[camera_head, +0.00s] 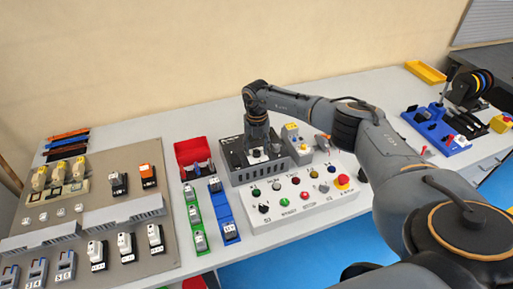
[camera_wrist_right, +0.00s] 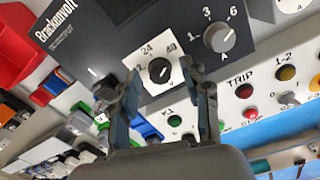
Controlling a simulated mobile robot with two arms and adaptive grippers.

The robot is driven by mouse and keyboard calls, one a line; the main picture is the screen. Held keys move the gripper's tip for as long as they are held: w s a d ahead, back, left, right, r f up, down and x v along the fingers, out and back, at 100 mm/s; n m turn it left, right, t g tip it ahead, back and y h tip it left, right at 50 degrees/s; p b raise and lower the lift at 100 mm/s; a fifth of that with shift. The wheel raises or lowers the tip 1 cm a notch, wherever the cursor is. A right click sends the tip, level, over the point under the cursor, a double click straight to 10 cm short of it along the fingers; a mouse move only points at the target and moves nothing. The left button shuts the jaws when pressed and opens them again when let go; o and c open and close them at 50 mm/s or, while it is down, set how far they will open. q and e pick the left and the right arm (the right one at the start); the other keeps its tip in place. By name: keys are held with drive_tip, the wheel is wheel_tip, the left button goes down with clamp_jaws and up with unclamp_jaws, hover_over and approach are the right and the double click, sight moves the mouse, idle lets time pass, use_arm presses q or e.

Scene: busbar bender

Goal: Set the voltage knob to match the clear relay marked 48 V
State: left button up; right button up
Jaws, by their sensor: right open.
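The voltage knob (camera_wrist_right: 159,71) is a round black knob on a white plate with 24 at its top and further numbers to either side, partly covered. Its exact setting is too small to read surely. My right gripper (camera_wrist_right: 160,78) is open, with one finger on each side of the knob in the wrist view; contact is not clear. In the head view, my right gripper (camera_head: 257,146) points down over the dark power unit (camera_head: 232,160). Yellowish clear-topped relays (camera_head: 59,175) stand on the grey board at the left; their markings are unreadable. My left gripper is not in view.
A grey A knob (camera_wrist_right: 219,37) with 1, 3 and 6 sits beside the voltage knob. The white button panel (camera_head: 300,215) is in front of the unit. A red bin (camera_head: 194,152) and blue rail (camera_head: 223,214) lie to its left.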

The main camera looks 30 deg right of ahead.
sight(257, 151)
wheel_tip(257, 151, up, 12)
idle(0.5)
idle(0.3)
